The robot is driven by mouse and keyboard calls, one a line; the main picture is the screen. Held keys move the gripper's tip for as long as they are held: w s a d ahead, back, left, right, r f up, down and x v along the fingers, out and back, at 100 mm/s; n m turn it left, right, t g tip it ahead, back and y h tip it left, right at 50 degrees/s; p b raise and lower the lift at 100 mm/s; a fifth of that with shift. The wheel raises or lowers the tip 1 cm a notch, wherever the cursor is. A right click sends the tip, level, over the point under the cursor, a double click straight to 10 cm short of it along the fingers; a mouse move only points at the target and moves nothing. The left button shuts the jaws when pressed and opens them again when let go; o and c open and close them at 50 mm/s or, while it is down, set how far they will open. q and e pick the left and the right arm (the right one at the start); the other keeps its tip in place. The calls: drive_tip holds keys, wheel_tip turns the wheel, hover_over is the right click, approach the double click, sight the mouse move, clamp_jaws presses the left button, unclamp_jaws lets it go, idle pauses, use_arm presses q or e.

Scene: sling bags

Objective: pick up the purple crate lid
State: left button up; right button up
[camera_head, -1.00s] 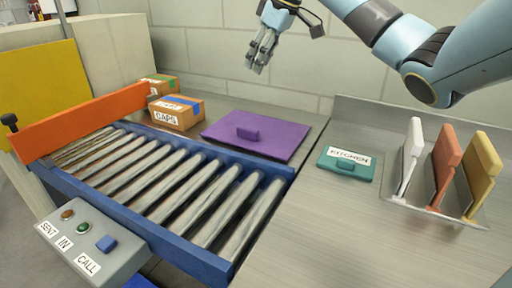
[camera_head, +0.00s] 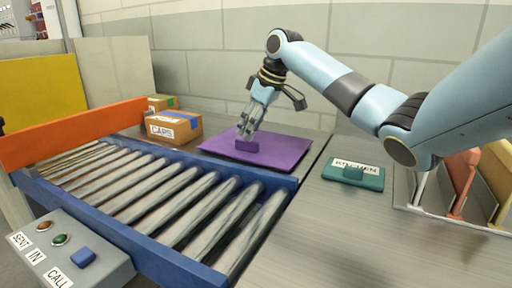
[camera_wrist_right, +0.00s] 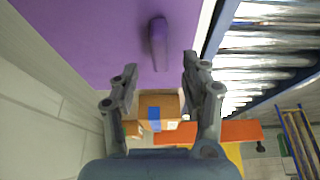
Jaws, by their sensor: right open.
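The purple crate lid (camera_head: 279,150) lies flat on the grey surface behind the roller conveyor. It has a raised purple handle (camera_head: 246,146) in its middle. My right gripper (camera_head: 248,132) is over the lid, with its fingertips at or just above the handle. In the right wrist view the lid (camera_wrist_right: 95,35) fills the top, and its handle (camera_wrist_right: 158,45) lies ahead of the open gap of the right gripper (camera_wrist_right: 160,75). The fingers stand apart on either side, with nothing between them. Contact cannot be made out. My left gripper is not in view.
The roller conveyor (camera_head: 150,208) with blue rails and an orange barrier (camera_head: 75,134) is in front. A cardboard box marked CAPS (camera_head: 174,127) stands left of the lid. A teal KITCHEN lid (camera_head: 353,174) lies to the right, near upright boards in a rack (camera_head: 462,180).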

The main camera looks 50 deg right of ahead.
drive_tip(key=x, duration=0.4)
drive_tip(key=shift+s, duration=0.15)
clamp_jaws()
